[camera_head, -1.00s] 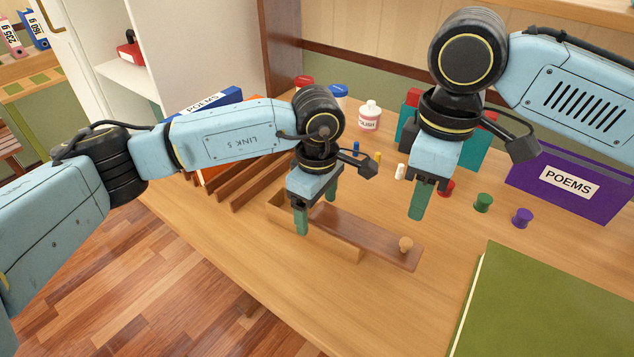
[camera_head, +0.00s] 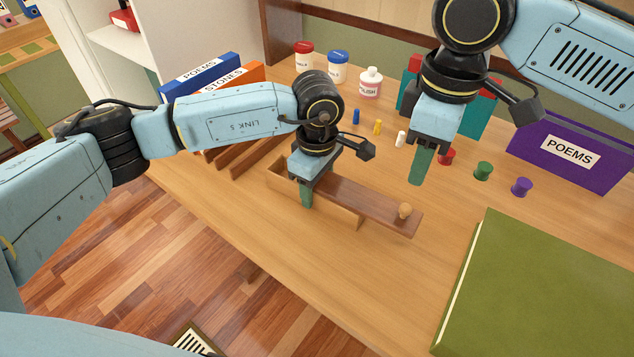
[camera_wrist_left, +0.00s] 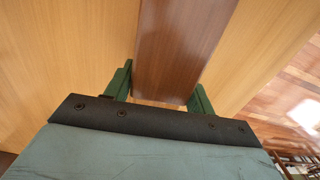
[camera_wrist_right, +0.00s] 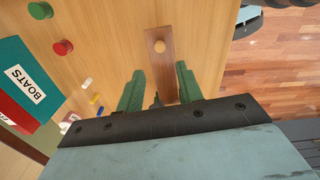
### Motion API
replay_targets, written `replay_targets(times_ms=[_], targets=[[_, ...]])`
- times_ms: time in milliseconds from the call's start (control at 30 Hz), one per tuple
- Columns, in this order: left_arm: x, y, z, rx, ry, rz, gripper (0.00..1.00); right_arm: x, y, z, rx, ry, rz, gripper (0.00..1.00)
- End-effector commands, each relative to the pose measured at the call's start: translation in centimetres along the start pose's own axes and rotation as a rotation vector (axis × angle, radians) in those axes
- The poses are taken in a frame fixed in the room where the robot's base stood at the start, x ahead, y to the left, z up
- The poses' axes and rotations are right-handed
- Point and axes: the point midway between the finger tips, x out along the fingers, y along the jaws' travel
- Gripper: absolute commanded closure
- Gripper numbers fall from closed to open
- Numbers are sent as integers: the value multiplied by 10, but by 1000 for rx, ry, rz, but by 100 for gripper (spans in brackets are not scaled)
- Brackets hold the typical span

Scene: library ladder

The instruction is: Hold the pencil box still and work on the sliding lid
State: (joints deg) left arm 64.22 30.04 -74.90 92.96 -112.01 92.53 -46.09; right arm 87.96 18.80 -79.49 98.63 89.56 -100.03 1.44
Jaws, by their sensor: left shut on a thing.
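The pencil box (camera_head: 340,212) is a long, light wooden box lying on the table. Its dark brown sliding lid (camera_head: 372,204) sticks out well past the box's right end, and part of the box stands open at the left. A round wooden knob (camera_head: 404,211) sits near the lid's outer end. My left gripper (camera_head: 311,188) is shut across the box's sides; in the left wrist view its fingers flank the dark lid (camera_wrist_left: 178,45). My right gripper (camera_head: 421,165) hangs empty above and behind the lid. In the right wrist view its fingers are apart, with the knob (camera_wrist_right: 160,46) beyond them.
Red, green (camera_head: 483,171) and purple (camera_head: 521,187) spools and small pegs stand behind the lid. A purple POEMS box (camera_head: 570,152) is at the right, a large green book (camera_head: 530,280) at the front right. Bare table lies in front.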

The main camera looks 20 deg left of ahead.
Motion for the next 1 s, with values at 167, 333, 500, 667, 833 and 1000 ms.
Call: replay_targets(times_ms=[167, 333, 500, 667, 833, 1000], targets=[[0, 0, 0, 0, 0, 1, 74, 0, 0, 0, 0, 0, 0, 81], [0, 0, 0, 0, 0, 1, 74, 0, 0, 0, 9, 7, -9, 100], [-1, 0, 0, 0, 0, 1, 74, 4, 2, 5, 111, 86, -107, 100], [-1, 0, 0, 0, 0, 1, 74, 8, 11, 21, 330, 226, -294, 100], [-1, 0, 0, 0, 0, 1, 74, 14, 29, 55, 608, 358, -502, 100], [-1, 0, 0, 0, 0, 1, 74, 22, 47, 98, 857, 450, -665, 100]])
